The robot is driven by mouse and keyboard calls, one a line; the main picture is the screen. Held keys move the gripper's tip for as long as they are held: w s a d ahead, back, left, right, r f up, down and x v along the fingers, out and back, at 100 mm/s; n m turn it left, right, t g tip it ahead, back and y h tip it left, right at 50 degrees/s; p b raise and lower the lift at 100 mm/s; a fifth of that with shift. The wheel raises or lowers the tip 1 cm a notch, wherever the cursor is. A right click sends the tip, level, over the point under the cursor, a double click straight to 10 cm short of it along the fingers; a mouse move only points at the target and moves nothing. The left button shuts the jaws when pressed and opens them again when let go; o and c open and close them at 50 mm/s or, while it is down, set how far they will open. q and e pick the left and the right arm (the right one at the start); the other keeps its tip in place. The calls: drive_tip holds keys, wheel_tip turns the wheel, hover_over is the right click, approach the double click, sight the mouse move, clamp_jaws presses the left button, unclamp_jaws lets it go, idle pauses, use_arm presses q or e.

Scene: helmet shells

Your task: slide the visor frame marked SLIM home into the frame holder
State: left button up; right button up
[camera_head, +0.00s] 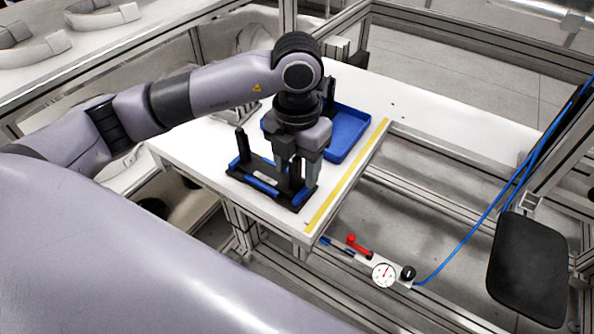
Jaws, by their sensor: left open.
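A black fixture with blue pads and dark uprights, which looks like the frame holder (242,172), stands on the white table near its front edge. A small pale label shows on its base, too small to read. My left gripper (298,176) points down over the right end of this holder, its jaws open. I cannot tell whether it touches the holder. I cannot make out the visor frame marked SLIM; the gripper and wrist hide part of the holder and the tray. My right gripper is not in view.
A blue tray (349,142) lies behind the gripper, its visible floor bare. A yellow strip (347,177) runs along the table's right edge. The white table (408,103) is clear at the back right.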

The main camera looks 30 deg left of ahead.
use_arm(q)
wheel_tip(320, 180, up, 5)
drive_tip(key=shift+r, duration=0.1)
idle(0.7)
